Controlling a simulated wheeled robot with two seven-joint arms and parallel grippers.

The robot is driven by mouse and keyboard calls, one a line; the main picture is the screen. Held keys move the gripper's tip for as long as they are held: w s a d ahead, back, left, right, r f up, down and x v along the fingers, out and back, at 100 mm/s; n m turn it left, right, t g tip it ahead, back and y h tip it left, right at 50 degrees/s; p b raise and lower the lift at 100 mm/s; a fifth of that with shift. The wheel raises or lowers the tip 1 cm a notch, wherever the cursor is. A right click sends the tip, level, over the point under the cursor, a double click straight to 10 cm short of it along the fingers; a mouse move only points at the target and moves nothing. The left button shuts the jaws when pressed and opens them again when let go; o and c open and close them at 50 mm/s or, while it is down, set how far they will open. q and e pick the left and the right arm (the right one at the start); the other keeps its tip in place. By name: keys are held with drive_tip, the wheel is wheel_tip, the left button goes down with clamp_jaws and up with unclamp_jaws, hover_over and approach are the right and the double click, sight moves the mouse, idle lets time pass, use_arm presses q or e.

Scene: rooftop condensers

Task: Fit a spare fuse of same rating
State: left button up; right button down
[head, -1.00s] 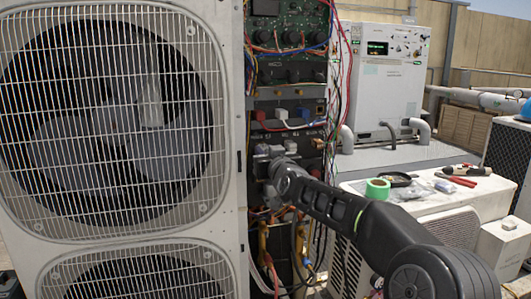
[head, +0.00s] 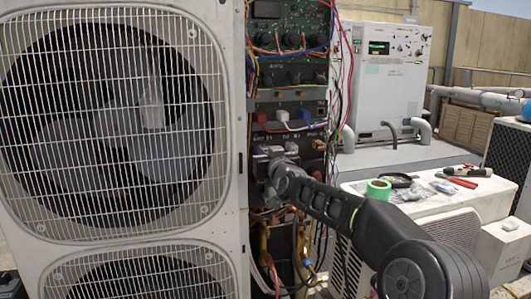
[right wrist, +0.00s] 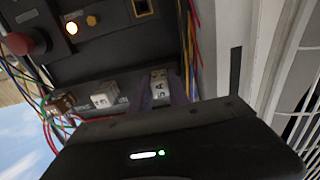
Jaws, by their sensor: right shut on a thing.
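The open electrical panel (head: 288,95) stands beside the large fan unit. My right gripper (head: 264,153) is at the left end of the panel's lower row of blocks. In the right wrist view the gripper (right wrist: 162,92) is shut on a small pale fuse block (right wrist: 159,78) with dark lettering, held between the purplish fingers. The block is at the panel face; I cannot tell whether it is fully seated. A second white block (right wrist: 104,95) sits beside it, also visible in the head view (head: 291,147). A brown block (right wrist: 60,103) is beyond that. My left gripper is not in view.
The fan unit (head: 232,190) closely borders the panel's left. Loose wires (head: 345,75) hang along its right side. A low white unit (head: 425,204) at right carries green tape (head: 378,190), a black ring-shaped item and a red-handled tool (head: 461,182). Pipes (head: 300,250) lie below the panel.

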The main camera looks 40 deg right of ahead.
drive_tip(key=c, duration=1.2)
unclamp_jaws()
drive_tip(key=shift+s, duration=0.1)
drive_tip(key=b+v, duration=0.2)
drive_tip(key=v, duration=0.5)
drive_tip(key=shift+s+a, duration=0.1)
drive_tip(key=shift+s, duration=0.15)
